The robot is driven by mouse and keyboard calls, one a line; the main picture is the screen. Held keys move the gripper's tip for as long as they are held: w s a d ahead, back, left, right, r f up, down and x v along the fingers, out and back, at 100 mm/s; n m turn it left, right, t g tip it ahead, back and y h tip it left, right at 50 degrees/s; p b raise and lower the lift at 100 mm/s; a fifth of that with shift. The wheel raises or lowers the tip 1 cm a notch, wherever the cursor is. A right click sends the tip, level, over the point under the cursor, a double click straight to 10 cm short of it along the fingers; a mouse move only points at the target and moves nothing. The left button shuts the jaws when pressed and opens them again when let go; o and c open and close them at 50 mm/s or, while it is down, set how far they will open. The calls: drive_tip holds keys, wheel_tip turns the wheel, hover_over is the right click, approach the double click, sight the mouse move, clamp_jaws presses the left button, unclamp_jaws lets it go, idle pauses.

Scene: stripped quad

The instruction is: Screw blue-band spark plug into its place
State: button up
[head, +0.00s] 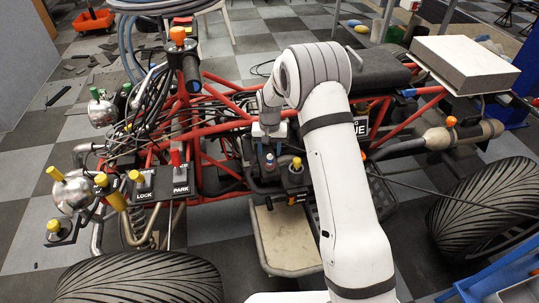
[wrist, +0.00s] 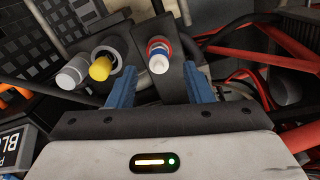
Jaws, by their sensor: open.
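In the wrist view a white-topped plug with blue and red bands (wrist: 158,54) stands in a dark bracket (wrist: 175,75). It also shows in the head view (head: 269,161), just below my gripper (head: 269,131). In the wrist view my gripper (wrist: 159,73) is open, with one blue finger on each side of the plug. I see gaps between the plug and both fingers. The plug's lower end and its seat are hidden, so I cannot tell how deep it sits.
A yellow-capped part (head: 296,163) stands close right of the plug in the head view. In the wrist view a white-and-grey cylinder (wrist: 72,74) lies left of the yellow cap (wrist: 100,67). Red frame tubes (head: 222,123) and cables surround the spot. A tan footplate (head: 285,240) is below.

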sight(270, 155)
drive_tip(key=shift+r, duration=1.85)
drive_tip(key=shift+r, duration=0.15)
drive_tip(key=s+d+r+p, duration=0.3)
drive_tip(key=s+r, duration=0.1)
drive_tip(key=r, duration=0.4)
drive_tip(key=s+d+r+t+p, duration=0.1)
drive_tip(key=s+d+r+p, duration=0.1)
drive_tip(key=s+r, duration=0.45)
drive_tip(key=s+d+r+p, duration=0.2)
drive_tip(key=d+r+p, duration=0.1)
drive_tip(key=r, duration=0.6)
drive_tip(key=s+d+r+p, duration=0.1)
drive_tip(key=s+r+p, duration=0.1)
drive_tip(key=s+r, duration=0.2)
drive_tip(key=s+d+r+t+p, duration=0.1)
drive_tip(key=s+r, duration=0.3)
drive_tip(key=s, duration=0.6)
drive_tip(key=s+d+r+p, duration=0.3)
drive_tip(key=s+r, duration=0.1)
drive_tip(key=s, duration=0.4)
drive_tip(key=shift+d+n+t+p, duration=0.25)
drive_tip(key=shift+n+t+p, duration=0.05)
drive_tip(key=shift+n, duration=0.1)
drive_tip(key=shift+w, duration=0.1)
drive_tip(key=shift+c, duration=0.4)
